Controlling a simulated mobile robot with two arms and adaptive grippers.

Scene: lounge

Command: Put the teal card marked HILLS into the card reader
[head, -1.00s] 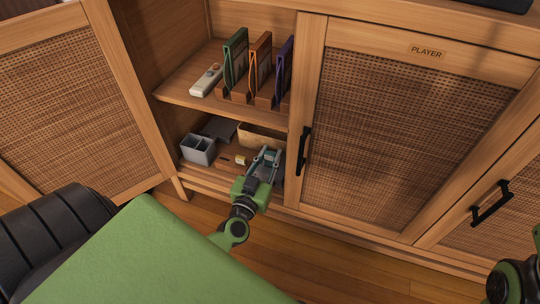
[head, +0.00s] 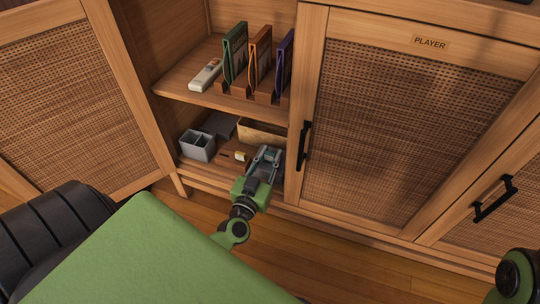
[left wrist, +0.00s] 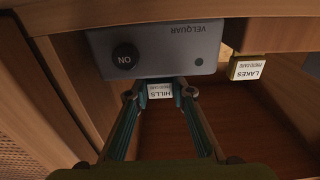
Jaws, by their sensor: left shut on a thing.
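The teal card marked HILLS (left wrist: 160,90) is between the fingertips of my left gripper (left wrist: 160,92) in the left wrist view. Its white label faces the camera. The grey card reader (left wrist: 158,50), marked VELQUAR with a black ON button, lies directly beyond the card. The card's far end meets the reader's near edge; I cannot tell whether any of it is inside the slot. In the head view my left gripper (head: 266,156) is at the right of the lower shelf, and it largely hides the card and reader. My right gripper is out of view.
A yellow LAKES card (left wrist: 248,68) lies right of the reader in the left wrist view. A grey divided box (head: 197,146) and a tan basket (head: 262,134) share the lower shelf. Folders (head: 260,68) and a white remote (head: 206,76) are above. A closed door (head: 390,130) stands at right.

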